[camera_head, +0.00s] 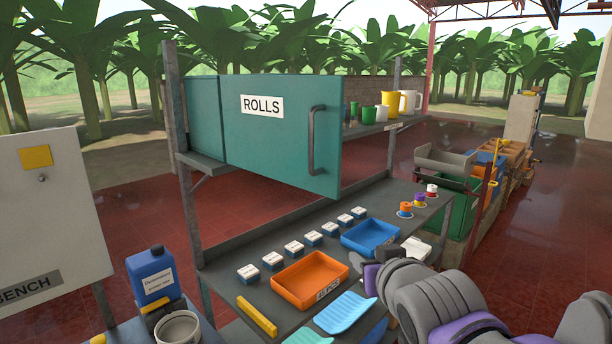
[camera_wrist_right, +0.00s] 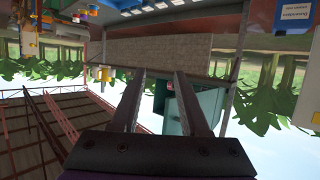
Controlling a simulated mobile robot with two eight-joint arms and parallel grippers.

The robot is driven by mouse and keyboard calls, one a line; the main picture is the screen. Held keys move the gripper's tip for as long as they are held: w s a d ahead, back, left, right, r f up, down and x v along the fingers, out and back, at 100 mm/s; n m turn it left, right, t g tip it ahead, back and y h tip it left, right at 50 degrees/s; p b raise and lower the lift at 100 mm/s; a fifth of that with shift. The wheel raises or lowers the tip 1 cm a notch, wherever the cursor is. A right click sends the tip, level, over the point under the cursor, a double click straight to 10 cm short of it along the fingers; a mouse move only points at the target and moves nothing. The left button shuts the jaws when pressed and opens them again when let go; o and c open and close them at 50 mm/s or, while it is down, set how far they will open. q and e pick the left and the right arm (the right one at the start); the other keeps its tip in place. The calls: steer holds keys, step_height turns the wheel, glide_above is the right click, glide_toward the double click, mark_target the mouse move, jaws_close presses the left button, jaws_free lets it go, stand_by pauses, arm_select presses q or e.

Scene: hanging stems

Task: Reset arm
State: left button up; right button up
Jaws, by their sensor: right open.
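My right arm comes in from the lower right in the head view, and its gripper (camera_head: 384,262) is over the right part of the dark bench, near the blue tray. The wrist and arm links partly hide the jaws there. In the right wrist view the two fingers of this gripper (camera_wrist_right: 160,80) stand apart with nothing held between them. That view appears upside down. My left gripper is not in view.
The bench (camera_head: 232,287) holds an orange tray (camera_head: 340,272), a blue tray (camera_head: 395,232) and several small labelled boxes. Above it hangs a teal ROLLS cabinet door (camera_head: 270,135) beside a shelf with cups and jugs. A blue jug (camera_head: 152,272) stands at left.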

steer(key=s+d+f+g, duration=0.2)
steer(key=s+f, duration=0.4)
steer(key=f, duration=0.5)
steer(key=s+d+f+g+h, duration=0.1)
steer(key=s+d+f+g, duration=0.1)
steer(key=s+f, duration=0.5)
steer(key=s+d+f+m+g, duration=0.1)
steer(key=s+f, duration=0.5)
steer(key=f, duration=1)
steer(key=d+g, duration=0.1)
steer(key=g, duration=0.1)
steer(key=shift+s+f+g, duration=0.2)
steer(key=shift+s+g, duration=0.1)
